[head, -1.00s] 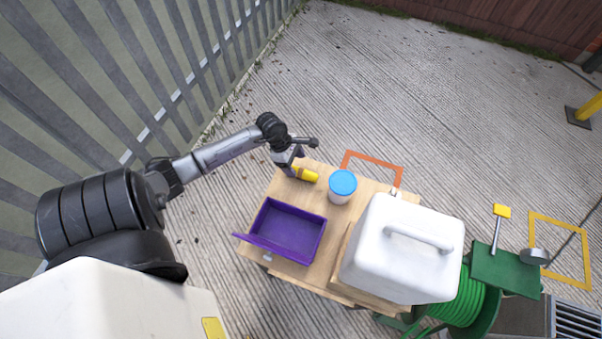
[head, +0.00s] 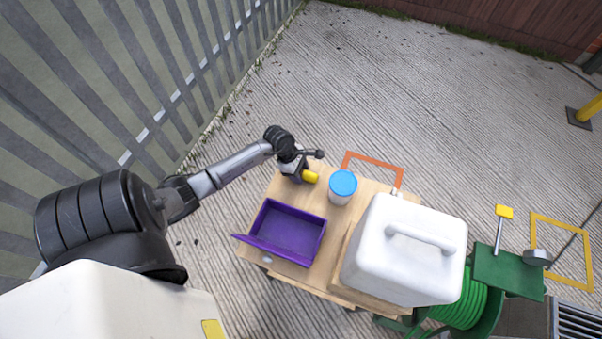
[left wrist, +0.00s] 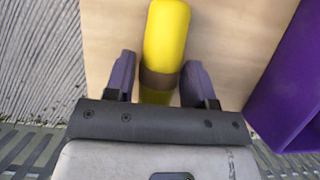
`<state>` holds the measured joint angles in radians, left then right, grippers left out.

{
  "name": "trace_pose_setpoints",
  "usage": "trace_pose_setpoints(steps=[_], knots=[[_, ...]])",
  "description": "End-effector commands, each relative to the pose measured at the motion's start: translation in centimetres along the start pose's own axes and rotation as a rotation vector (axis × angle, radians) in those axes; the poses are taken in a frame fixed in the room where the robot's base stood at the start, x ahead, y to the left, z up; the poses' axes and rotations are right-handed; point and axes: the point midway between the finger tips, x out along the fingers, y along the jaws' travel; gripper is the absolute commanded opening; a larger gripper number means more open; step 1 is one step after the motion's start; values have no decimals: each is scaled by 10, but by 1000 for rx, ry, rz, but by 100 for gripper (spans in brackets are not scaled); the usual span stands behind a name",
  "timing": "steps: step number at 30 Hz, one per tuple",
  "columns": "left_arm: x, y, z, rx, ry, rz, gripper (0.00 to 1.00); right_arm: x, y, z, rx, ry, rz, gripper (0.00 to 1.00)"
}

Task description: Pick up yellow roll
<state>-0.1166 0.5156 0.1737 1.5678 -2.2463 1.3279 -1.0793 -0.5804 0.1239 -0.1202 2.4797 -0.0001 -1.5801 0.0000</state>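The yellow roll (head: 311,177) lies on the wooden table at its far left part, left of the blue-lidded tub. In the left wrist view the yellow roll (left wrist: 166,40) runs lengthwise between the fingers, with a brown band near its close end. My left gripper (head: 298,174) is over the roll's left end. In the left wrist view its two purple-grey fingers (left wrist: 160,80) stand apart on either side of the roll, with gaps on both sides. The gripper hides part of the roll in the head view. My right gripper is not in view.
A purple open bin (head: 290,232) sits at the table's near left; its wall (left wrist: 285,90) shows at right in the wrist view. A white tub with a blue lid (head: 342,184) and a large white box (head: 402,250) stand right of the roll. Bare wooden table (head: 325,262) shows between.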

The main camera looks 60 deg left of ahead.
Motion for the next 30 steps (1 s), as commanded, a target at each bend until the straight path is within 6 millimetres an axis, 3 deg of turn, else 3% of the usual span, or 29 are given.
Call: trace_pose_setpoints(steps=[11, 20, 30], knots=[[0, 0, 0, 0, 0, 0, 15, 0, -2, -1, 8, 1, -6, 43], [-7, 0, 2, 1, 1, 1, 15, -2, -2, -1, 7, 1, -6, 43], [-59, 1, 25, 4, 2, 3, 15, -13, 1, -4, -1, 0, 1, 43]])
